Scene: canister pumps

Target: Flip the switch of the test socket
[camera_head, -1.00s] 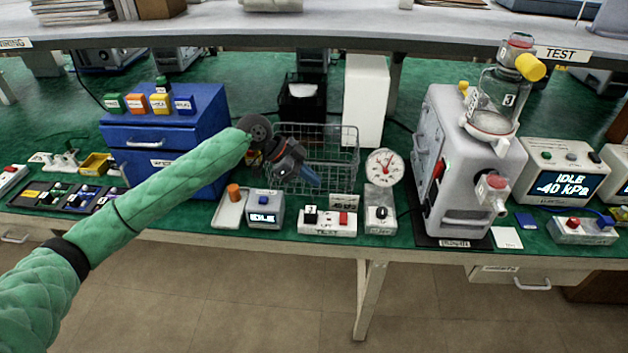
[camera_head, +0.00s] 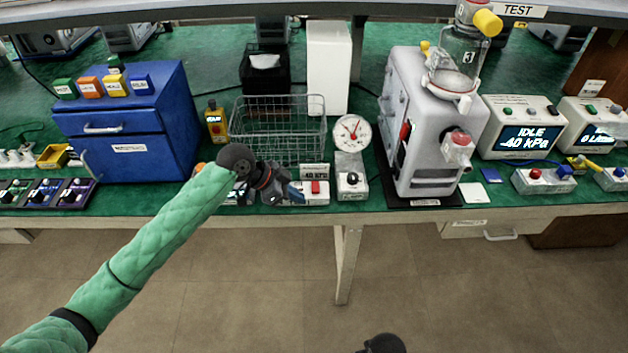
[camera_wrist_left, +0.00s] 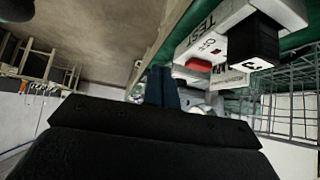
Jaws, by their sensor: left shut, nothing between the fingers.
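The test socket (camera_head: 322,199) is a white block on the front of the green bench, with a red switch (camera_head: 315,187). The left wrist view shows its TEST and OFF lettering, the red switch (camera_wrist_left: 200,66) and a black plug (camera_wrist_left: 254,40) in it. My left gripper (camera_head: 298,193) is shut and empty, over the left part of the socket and left of the switch. It hides that part in the head view. Its blue fingers (camera_wrist_left: 162,88) show below and left of the switch in the left wrist view; I cannot tell whether they touch the socket.
A wire basket (camera_head: 278,128) stands behind the socket. A gauge (camera_head: 352,132) on a small block with a black knob is just right. The grey pump (camera_head: 432,120) stands farther right, blue drawers (camera_head: 130,125) to the left. The bench's front edge is close.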

